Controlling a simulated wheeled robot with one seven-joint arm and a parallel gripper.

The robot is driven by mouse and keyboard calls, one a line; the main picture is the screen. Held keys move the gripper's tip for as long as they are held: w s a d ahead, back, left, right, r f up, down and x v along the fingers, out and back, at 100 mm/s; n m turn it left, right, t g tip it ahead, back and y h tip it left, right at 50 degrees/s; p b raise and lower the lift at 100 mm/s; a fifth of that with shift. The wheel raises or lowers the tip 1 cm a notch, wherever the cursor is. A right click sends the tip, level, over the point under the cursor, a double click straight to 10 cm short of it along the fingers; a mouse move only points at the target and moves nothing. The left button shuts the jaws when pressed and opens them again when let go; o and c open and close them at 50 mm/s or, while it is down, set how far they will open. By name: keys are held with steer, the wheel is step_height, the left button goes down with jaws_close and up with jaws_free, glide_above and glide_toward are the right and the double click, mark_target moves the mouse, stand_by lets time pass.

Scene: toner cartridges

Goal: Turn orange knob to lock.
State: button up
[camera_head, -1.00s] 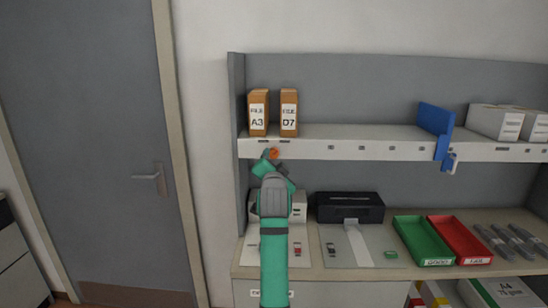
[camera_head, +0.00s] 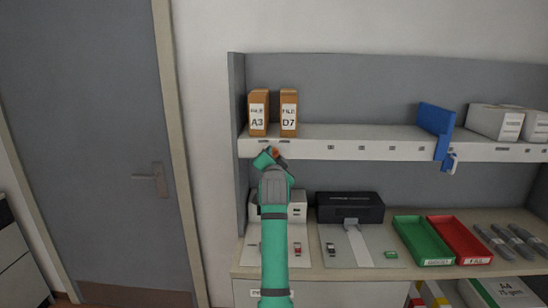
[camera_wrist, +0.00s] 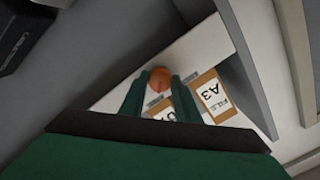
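The orange knob (camera_head: 275,151) shows at the front edge of the shelf, below the files, partly hidden by my gripper. My gripper (camera_head: 272,157) is raised in front of that edge, close to the knob. In the wrist view the round orange knob (camera_wrist: 159,77) lies between the tips of my two green fingers (camera_wrist: 161,82), with a finger on each side. The fingers stand apart. I cannot tell whether they touch the knob. A dark line shows on the knob's face, but its turn position is unclear.
File boxes A3 (camera_head: 258,112) and D7 (camera_head: 289,112) stand on the shelf (camera_head: 350,150) just above the knob. A blue bracket (camera_head: 436,118) is farther right. Below are a black printer (camera_head: 349,207), a green tray (camera_head: 424,240) and a red tray (camera_head: 459,240).

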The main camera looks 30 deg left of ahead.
steer(key=shift+n, duration=0.4)
steer(key=n, duration=0.3)
steer(key=shift+n, duration=0.3)
steer(key=n, duration=0.8)
steer(key=shift+n+h, duration=0.3)
steer(key=shift+n, duration=0.1)
steer(key=n, duration=0.4)
steer(key=shift+a+n, duration=0.1)
steer(key=shift+n, duration=0.2)
steer(key=o, duration=1)
steer(key=shift+o, duration=0.2)
